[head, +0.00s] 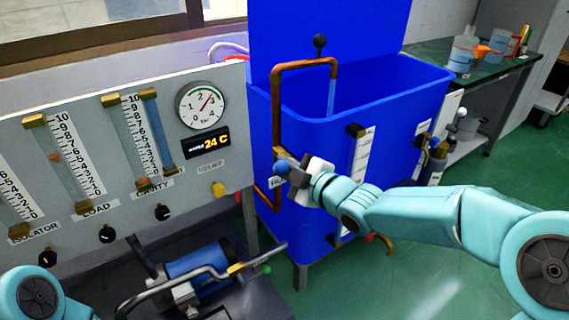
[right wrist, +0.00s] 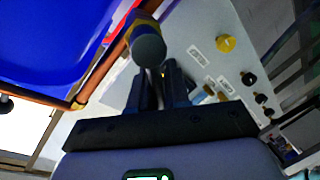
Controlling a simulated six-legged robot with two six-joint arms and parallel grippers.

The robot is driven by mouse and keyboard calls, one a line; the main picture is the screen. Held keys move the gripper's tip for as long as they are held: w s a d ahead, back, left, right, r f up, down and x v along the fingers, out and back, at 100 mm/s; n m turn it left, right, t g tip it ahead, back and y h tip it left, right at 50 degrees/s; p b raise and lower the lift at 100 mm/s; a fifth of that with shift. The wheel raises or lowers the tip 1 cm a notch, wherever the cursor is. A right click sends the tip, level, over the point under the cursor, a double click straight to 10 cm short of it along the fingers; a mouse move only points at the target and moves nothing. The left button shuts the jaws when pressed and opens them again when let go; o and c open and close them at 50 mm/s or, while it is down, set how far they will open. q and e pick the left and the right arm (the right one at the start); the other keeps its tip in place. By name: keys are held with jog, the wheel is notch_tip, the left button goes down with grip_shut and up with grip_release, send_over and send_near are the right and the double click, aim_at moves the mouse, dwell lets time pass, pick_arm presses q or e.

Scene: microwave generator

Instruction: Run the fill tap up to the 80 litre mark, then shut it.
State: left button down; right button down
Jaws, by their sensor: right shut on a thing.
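The blue fill tank (head: 375,105) stands in the middle of the head view. A copper fill pipe (head: 275,110) rises at its left and bends over the rim. A pale blue stream (head: 331,97) falls from its spout into the tank. The tap handle (head: 281,168) has a round blue end, which also shows large in the right wrist view (right wrist: 149,48). My right gripper (head: 295,174) is shut on the tap handle. A white level scale (head: 361,155) is on the tank's front; its marks are too small to read. My left gripper is out of view.
A grey panel (head: 75,125) with flow tubes, a gauge (head: 200,105) and black knobs stands left of the tank. A blue pump (head: 195,272) with a bent metal lever sits low in front. A green-topped bench (head: 490,62) stands at the back right. Green floor is clear at lower right.

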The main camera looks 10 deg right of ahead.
jog(key=shift+d+r+m+p, duration=0.2)
jog(key=shift+r+m+p, duration=0.1)
jog(key=shift+m+p, duration=0.3)
jog(key=shift+w, duration=0.1)
jog(key=c, duration=1.2)
grip_release()
jog(key=p+v, duration=0.2)
jog(key=v, duration=1.4)
jog(key=shift+d+f+p, duration=0.15)
jog(key=shift+d+p, duration=0.15)
jog(key=shift+p, duration=0.1)
